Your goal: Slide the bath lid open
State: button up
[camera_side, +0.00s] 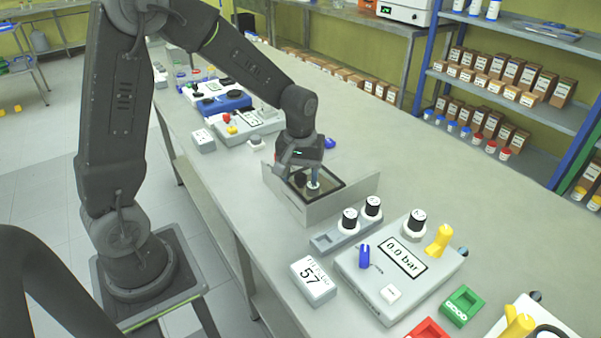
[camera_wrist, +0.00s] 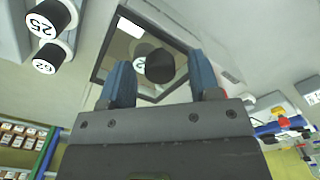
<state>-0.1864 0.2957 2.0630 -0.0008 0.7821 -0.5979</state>
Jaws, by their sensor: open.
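The bath is a low grey box (camera_side: 290,203) on the bench below my gripper. Its dark-framed, glassy lid (camera_side: 328,204) lies across the top and also shows in the wrist view (camera_wrist: 106,62). A round black knob (camera_wrist: 160,66) shows over the lid, with a white face marked 2 (camera_wrist: 140,66) beside it. My gripper (camera_side: 314,184) points down just over the lid. In the wrist view its two blue fingers (camera_wrist: 161,72) are apart, with the black knob between their tips in the picture. I cannot tell whether they touch it.
In front of the bath stand a rack (camera_side: 335,238) with black-capped vials, a pressure unit reading 0.0 bar (camera_side: 400,275) and a box marked 57 (camera_side: 313,281). Behind it are a grey device (camera_side: 240,128) and a blue item (camera_side: 329,142).

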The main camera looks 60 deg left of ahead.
grip_shut()
dwell(0.4)
jog(key=shift+w, duration=0.1)
jog(key=w, duration=1)
jog(key=shift+w, duration=0.2)
grip_release()
